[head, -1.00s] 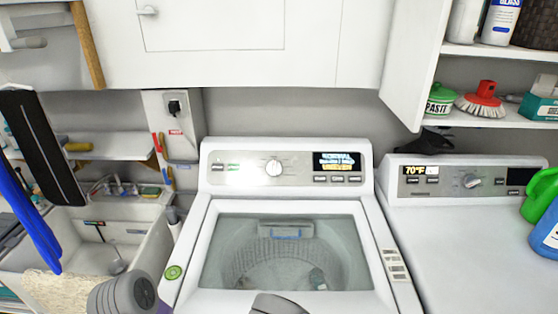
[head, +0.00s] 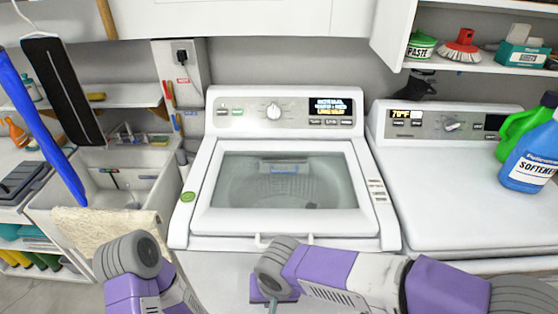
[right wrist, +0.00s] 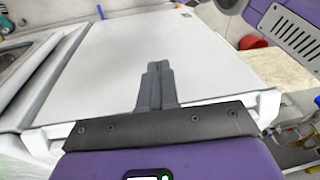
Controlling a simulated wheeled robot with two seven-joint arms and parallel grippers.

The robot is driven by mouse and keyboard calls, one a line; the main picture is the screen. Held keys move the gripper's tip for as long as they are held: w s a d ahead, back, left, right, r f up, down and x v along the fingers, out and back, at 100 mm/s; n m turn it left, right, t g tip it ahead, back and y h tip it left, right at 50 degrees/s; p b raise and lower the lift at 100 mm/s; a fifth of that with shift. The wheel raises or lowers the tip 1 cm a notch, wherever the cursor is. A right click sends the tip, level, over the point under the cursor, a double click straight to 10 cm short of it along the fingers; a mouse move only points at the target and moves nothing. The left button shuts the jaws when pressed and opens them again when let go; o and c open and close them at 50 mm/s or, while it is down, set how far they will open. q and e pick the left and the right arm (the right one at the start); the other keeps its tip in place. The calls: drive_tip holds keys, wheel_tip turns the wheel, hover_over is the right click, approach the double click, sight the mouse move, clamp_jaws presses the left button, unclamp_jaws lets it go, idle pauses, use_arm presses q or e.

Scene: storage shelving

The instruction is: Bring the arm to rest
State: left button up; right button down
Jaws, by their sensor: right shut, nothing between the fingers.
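My right arm (head: 345,275) comes in from the right in the head view and lies bent across the front of the washing machine (head: 390,232). In the right wrist view my right gripper (right wrist: 157,68) is shut and empty, with both dark fingers together in front of a broad white appliance panel (right wrist: 190,50). I cannot tell whether the fingertips touch the panel. My left arm (head: 135,275) shows at the bottom left of the head view; its gripper is out of view.
The washer's glass lid (head: 290,185) is down. A dryer (head: 440,190) on the right holds a blue softener bottle (head: 530,165) and a green bottle (head: 518,128). A sink (head: 150,195) with a beige cloth (head: 105,228) is at the left. Open cabinet shelves (head: 480,66) hang upper right.

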drive_tip(key=d+f+m+g+y, duration=0.1)
drive_tip(key=d+f+g+y, duration=0.2)
drive_tip(key=f, duration=1.5)
drive_tip(key=s+d+f+m+t, duration=0.1)
drive_tip(key=s+d+f, duration=0.1)
drive_tip(key=d+f, duration=0.2)
drive_tip(key=s+d+f+m+t, duration=0.1)
drive_tip(key=s+d+f, duration=0.2)
drive_tip(key=f, duration=0.6)
drive_tip(key=shift+d+f, duration=0.35)
drive_tip(key=shift+d, duration=0.45)
